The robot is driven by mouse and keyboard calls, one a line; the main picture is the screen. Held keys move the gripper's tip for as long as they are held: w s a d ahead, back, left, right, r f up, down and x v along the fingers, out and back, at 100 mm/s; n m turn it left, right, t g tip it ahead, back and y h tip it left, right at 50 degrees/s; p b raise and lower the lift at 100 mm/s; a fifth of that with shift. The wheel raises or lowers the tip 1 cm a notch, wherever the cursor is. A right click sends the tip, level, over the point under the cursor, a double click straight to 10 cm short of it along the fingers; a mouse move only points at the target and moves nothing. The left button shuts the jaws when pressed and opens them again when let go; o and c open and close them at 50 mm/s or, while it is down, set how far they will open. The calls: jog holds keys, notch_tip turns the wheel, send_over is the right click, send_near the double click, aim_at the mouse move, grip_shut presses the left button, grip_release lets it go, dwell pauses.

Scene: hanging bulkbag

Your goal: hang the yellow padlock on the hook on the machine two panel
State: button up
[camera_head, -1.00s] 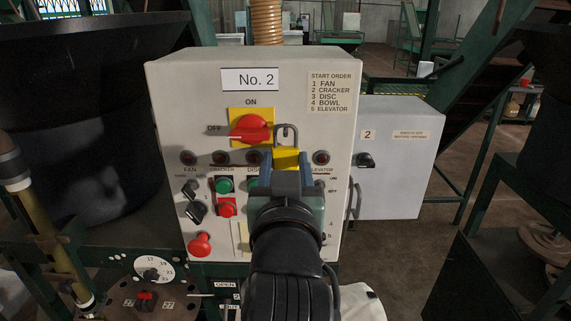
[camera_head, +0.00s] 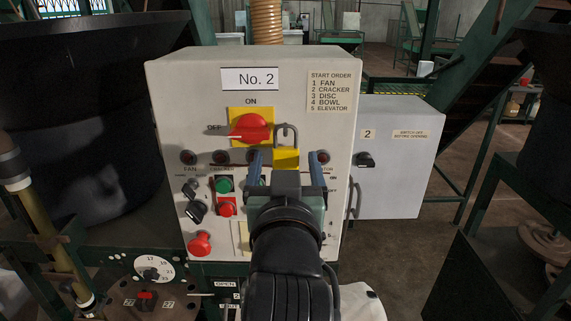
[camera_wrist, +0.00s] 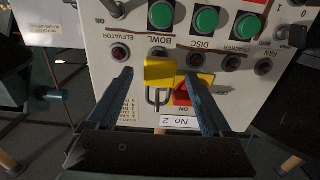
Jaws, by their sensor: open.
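The yellow padlock (camera_head: 286,159) is upright against the machine two panel (camera_head: 180,90), right of the red rotary switch, with its grey shackle on top. It also shows upside down in the wrist view (camera_wrist: 159,70). My gripper (camera_head: 285,168) is open, with one blue finger on each side of the padlock and a gap to each. The padlock stays up between the parted fingers. The hook is hard to make out behind the shackle, so I cannot see exactly how they meet. In the wrist view my gripper (camera_wrist: 158,77) is also wide open.
The red rotary switch (camera_head: 250,128) on its yellow plate is close left of the padlock. Indicator lamps, green and red buttons (camera_head: 225,186) and a red mushroom knob (camera_head: 200,244) stick out lower on the panel. A grey cabinet (camera_head: 397,185) stands at the right.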

jog(key=shift+s, duration=0.1)
jog(key=s+p, duration=1)
jog(key=s, duration=0.2)
jog(key=shift+s+p, duration=0.3)
jog(key=shift+s, duration=0.05)
jog(key=s+r+t+b, duration=0.2)
jog(key=r+t+b, duration=0.2)
jog(key=r+b, duration=0.3)
jog(key=s+r+t+b, duration=0.1)
jog(key=r+t+b, duration=0.4)
jog(key=r+b, duration=0.3)
notch_tip(320, 180, up, 5)
jog(key=shift+s+f, duration=0.15)
jog(key=shift+s, duration=0.2)
